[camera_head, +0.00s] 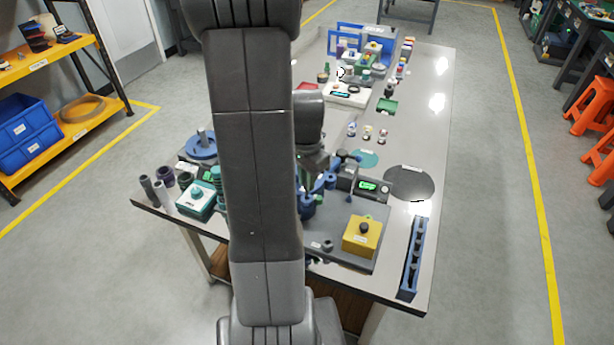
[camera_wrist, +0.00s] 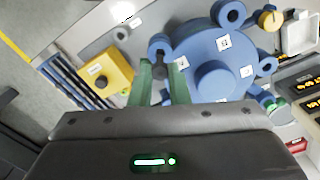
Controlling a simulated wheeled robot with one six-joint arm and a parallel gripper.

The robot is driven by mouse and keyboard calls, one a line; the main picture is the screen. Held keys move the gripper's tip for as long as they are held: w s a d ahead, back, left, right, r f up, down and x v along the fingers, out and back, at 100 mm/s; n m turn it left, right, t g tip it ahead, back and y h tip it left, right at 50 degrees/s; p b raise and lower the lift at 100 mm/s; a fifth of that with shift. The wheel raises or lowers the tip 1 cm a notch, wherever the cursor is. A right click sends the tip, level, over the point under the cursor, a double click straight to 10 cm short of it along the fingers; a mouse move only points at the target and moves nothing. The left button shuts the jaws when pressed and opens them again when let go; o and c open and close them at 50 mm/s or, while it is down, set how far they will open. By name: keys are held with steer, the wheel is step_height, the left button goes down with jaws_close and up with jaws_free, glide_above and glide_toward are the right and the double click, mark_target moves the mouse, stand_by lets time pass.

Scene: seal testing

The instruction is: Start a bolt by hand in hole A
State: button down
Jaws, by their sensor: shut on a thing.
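In the wrist view my gripper (camera_wrist: 160,68) has its two green fingers on either side of a small dark bolt (camera_wrist: 160,70), partly hidden between them. The bolt is over or at a round blue lug (camera_wrist: 159,44) on the edge of the blue flange (camera_wrist: 209,52); I cannot tell if its tip is in the hole. The flange carries small white labels and a raised round hub. In the head view my arm hides most of the flange, with blue parts showing (camera_head: 325,184). A blue bolt rack (camera_head: 416,255) stands at the right front corner.
A yellow box with a dark knob (camera_head: 362,236) sits on the grey plate between flange and rack; it also shows in the wrist view (camera_wrist: 108,72). A display unit (camera_head: 370,187) and a dark round mat (camera_head: 409,182) lie behind. The right table strip is mostly clear.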

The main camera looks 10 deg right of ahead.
steer(key=n, duration=0.5)
steer(key=shift+r+n, duration=0.1)
steer(key=shift+n, duration=0.2)
steer(key=n, duration=0.5)
steer(key=shift+b, duration=0.3)
steer(key=shift+f+b, duration=0.65)
steer(key=shift+f, duration=0.25)
steer(key=shift+f+b, duration=0.8)
steer(key=shift+f, duration=0.2)
stand_by(0.6)
steer(key=m, duration=0.3)
steer(key=shift+m, duration=0.4)
